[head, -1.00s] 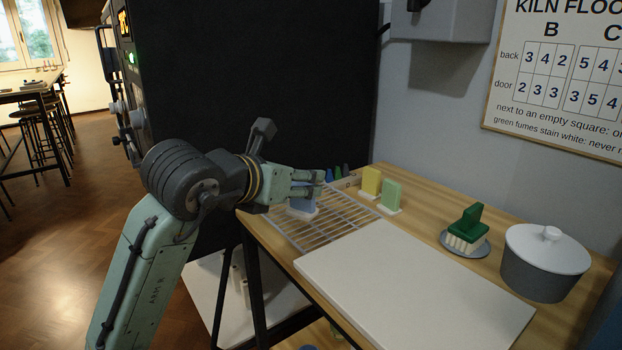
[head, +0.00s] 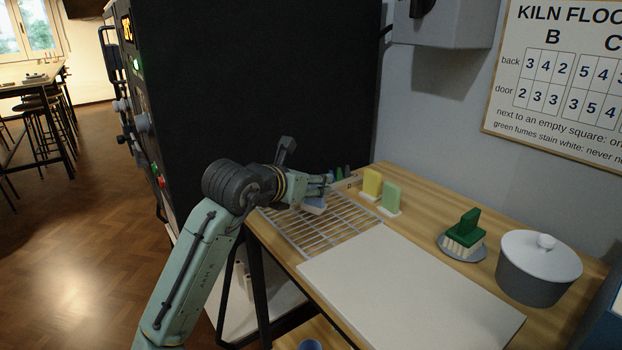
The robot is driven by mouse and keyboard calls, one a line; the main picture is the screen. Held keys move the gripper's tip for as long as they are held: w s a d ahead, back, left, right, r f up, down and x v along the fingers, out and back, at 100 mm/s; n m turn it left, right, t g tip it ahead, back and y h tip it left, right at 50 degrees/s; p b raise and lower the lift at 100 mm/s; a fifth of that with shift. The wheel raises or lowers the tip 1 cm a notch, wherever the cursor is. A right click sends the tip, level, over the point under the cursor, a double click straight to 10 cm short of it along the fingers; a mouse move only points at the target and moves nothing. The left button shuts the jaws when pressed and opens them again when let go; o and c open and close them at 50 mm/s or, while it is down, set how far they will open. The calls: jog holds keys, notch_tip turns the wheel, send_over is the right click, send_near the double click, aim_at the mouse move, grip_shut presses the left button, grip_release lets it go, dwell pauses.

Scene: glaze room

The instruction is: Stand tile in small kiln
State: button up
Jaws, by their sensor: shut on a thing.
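My gripper (head: 327,184) is shut on a blue tile (head: 314,202) with a pale foot. It holds the tile over the far part of a wire rack (head: 330,239); I cannot tell whether the foot touches the wires. The fingers hide the tile's upper part. A tall black kiln-like cabinet (head: 262,90) with a lit control panel on its left side stands behind my arm. I cannot tell whether it is the small kiln, and no opening shows.
A yellow tile (head: 372,182) and a green tile (head: 391,196) stand right of the rack. A white board (head: 410,285), a green brush (head: 466,233) on a grey dish and a lidded pot (head: 538,275) fill the bench's right. A kiln floor chart (head: 565,75) hangs above.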

jog(key=shift+f, duration=0.1)
jog(key=shift+f+b, duration=0.15)
jog(key=shift+b, duration=0.15)
jog(key=o, duration=1.2)
jog(key=shift+r, duration=0.2)
jog(key=shift+s+a+r, duration=0.1)
jog(key=shift+a, duration=0.05)
jog(key=b+v, duration=0.2)
jog(key=v, duration=0.9)
jog(key=shift+s+r, duration=0.15)
jog(key=shift+s, duration=0.2)
